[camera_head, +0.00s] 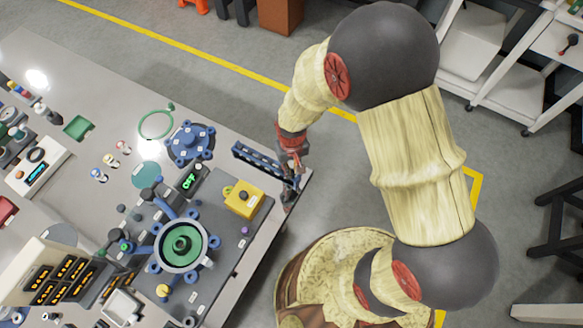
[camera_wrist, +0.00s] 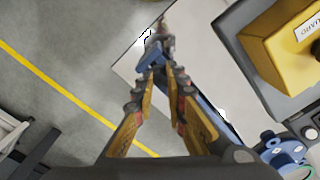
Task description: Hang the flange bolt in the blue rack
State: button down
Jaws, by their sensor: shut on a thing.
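My gripper (camera_head: 290,190) is at the right edge of the bench, just beside the right end of the blue rack (camera_head: 257,160). In the wrist view, the fingers of my gripper (camera_wrist: 166,72) converge on a small blue piece, which I take to be the flange bolt (camera_wrist: 151,57). It sits at the fingertips near the bench corner. The blue rack (camera_wrist: 216,118) runs beside and partly behind the right finger in the wrist view. The fingers hide part of the bolt and the near end of the rack. I cannot tell whether the bolt touches the rack.
A yellow box (camera_head: 243,199) stands just below the rack on a dark plate. A blue flanged part (camera_head: 190,143) is left of the rack. The round green-centred fixture (camera_head: 181,245) stands further down. Open floor (camera_head: 335,170) lies right of the bench edge.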

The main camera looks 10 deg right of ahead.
jog(key=shift+f, duration=0.15)
jog(key=c, duration=1.7)
grip_release()
jog(key=shift+c, duration=0.2)
jog(key=shift+r+p, duration=1.9)
jog(key=shift+r, duration=0.65)
